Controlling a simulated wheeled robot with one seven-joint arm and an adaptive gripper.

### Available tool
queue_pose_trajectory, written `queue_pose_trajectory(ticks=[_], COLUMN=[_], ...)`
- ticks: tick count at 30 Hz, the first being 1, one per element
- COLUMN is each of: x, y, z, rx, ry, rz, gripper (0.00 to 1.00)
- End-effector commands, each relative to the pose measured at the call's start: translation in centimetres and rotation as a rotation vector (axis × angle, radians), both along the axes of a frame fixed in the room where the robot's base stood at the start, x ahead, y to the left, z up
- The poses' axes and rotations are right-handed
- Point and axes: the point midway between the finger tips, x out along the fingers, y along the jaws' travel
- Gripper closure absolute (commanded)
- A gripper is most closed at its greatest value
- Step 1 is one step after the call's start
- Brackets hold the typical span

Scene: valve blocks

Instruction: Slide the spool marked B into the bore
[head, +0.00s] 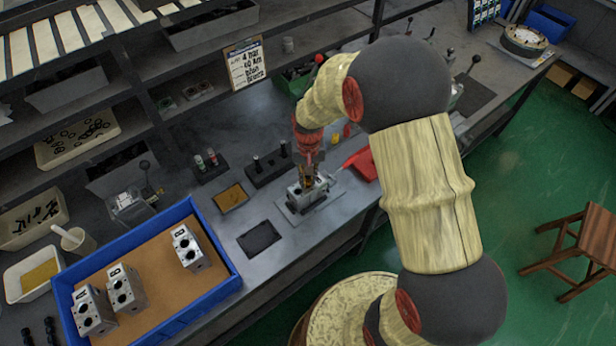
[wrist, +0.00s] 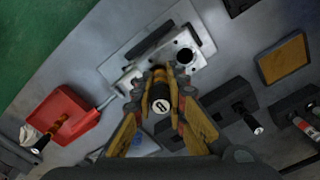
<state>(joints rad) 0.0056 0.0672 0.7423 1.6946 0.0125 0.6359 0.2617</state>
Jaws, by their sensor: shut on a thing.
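My gripper (wrist: 162,90) is shut on a spool (wrist: 162,106) with a dark end cap and a white mark; the mark is too small to read surely as B. The spool points down toward the grey metal valve block (wrist: 187,68). One round dark bore (wrist: 185,55) shows on the block, up and right of the spool in the wrist view. The spool's far end is hidden by the fingers, so I cannot tell whether it touches or enters the block. In the head view my gripper (head: 307,172) is right over the block (head: 312,193).
A black rack (head: 268,170) with upright spools stands left of the block. A red tray (head: 362,163) lies to its right. A blue bin (head: 218,236) with several valve blocks stands at the front left. A dark pad (head: 259,238) and a small brown tray (head: 230,198) lie nearby.

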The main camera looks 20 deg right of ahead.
Motion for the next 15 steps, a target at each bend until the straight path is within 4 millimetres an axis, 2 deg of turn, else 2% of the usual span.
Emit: queue_pose_trajectory(ticks=[14,15], x=[0.05,0.05], y=[-0.01,0.00], z=[-1.10,-1.13], rx=[0.000,0.000], ry=[-0.001,-0.001], rz=[0.000,0.000], gripper=[1.00,0.86])
